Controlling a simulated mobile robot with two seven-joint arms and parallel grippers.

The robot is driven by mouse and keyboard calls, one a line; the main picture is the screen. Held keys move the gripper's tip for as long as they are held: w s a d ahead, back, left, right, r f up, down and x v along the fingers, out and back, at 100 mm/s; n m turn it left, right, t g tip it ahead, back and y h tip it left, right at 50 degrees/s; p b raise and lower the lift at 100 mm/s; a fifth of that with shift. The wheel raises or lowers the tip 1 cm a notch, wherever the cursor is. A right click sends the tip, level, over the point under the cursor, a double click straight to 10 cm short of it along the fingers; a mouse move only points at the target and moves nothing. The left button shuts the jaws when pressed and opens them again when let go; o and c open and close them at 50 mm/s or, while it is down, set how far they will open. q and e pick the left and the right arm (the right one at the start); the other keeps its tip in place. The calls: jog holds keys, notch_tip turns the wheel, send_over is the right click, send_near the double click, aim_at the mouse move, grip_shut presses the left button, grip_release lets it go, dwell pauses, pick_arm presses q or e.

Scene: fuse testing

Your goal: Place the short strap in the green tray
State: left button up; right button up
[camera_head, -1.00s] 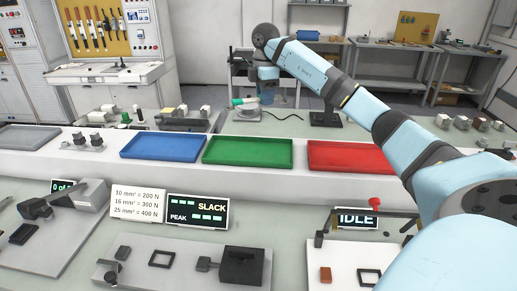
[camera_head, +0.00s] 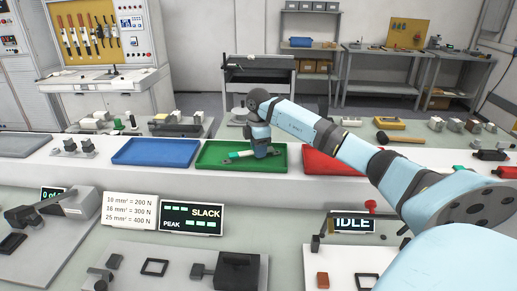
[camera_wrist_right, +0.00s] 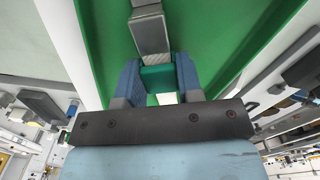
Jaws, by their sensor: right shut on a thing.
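The short strap (camera_head: 240,154) has a green body and a pale metal end. My right gripper (camera_head: 262,154) is over the green tray (camera_head: 215,168), low down, with the strap in it. In the right wrist view, the blue fingers of the gripper (camera_wrist_right: 158,82) are shut on the green part of the strap (camera_wrist_right: 157,73). Its grey metal end sticks out beyond them over the green tray floor (camera_wrist_right: 215,30). I cannot tell whether the strap touches the floor. My left gripper is out of view.
A blue tray (camera_head: 155,152) stands to the left of the green tray and a red tray (camera_head: 325,163) to its right, partly behind my right arm. All are on a white ledge (camera_head: 100,172). Testing fixtures and displays stand in front, with several small parts behind.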

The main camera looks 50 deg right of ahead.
jog(key=shift+r, duration=0.1)
jog(key=o, duration=0.9)
jog(key=shift+o, duration=0.2)
notch_tip(320, 180, up, 12)
dwell(0.4)
